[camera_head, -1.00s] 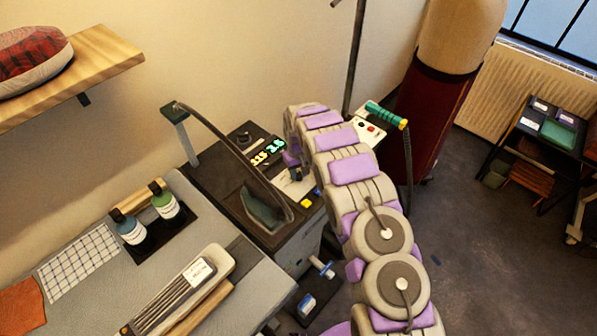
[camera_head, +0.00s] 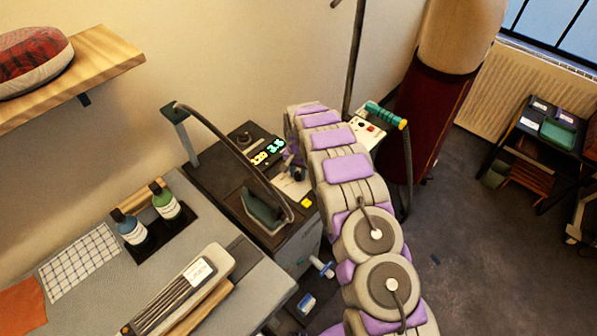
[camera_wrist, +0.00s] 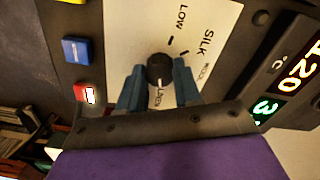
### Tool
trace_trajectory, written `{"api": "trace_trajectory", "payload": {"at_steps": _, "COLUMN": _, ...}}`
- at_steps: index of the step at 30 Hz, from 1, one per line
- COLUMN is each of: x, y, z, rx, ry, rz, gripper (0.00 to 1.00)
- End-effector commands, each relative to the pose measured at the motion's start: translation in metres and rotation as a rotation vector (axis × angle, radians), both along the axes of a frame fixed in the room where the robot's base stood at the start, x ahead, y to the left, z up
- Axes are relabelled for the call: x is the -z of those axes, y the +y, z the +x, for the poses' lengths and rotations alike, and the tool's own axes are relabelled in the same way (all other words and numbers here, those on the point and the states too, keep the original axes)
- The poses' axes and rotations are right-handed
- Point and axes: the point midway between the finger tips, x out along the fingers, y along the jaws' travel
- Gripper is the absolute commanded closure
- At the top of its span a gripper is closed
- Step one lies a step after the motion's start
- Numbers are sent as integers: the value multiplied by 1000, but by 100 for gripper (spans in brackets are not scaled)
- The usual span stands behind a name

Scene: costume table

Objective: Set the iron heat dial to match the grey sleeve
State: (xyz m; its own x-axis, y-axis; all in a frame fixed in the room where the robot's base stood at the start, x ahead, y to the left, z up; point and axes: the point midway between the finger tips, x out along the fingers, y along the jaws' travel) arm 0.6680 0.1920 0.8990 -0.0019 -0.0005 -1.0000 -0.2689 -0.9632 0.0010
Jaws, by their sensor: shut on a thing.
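The heat dial (camera_wrist: 159,72) is a round black knob on a white plate (camera_wrist: 185,20) marked LOW, SILK and other words. My gripper (camera_wrist: 160,84) is shut on the knob in the wrist view, one blue finger on each side. A pale mark shows on the knob's lower side, near a small partly hidden word. In the head view my gripper (camera_head: 293,172) reaches the panel of the dark iron station (camera_head: 215,175), partly hidden by my arm.
The iron (camera_head: 262,210) stands on the station, its hose arching above. Blue (camera_wrist: 76,50) and red (camera_wrist: 88,92) buttons sit beside the dial. A dress form (camera_head: 437,110) stands behind my arm.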

Motion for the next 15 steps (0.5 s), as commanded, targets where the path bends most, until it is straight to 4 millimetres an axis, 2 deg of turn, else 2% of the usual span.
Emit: {"api": "trace_trajectory", "payload": {"at_steps": 15, "x": -3, "y": 2, "z": 3, "rx": 57, "ry": -10, "rz": 3, "gripper": 97}}
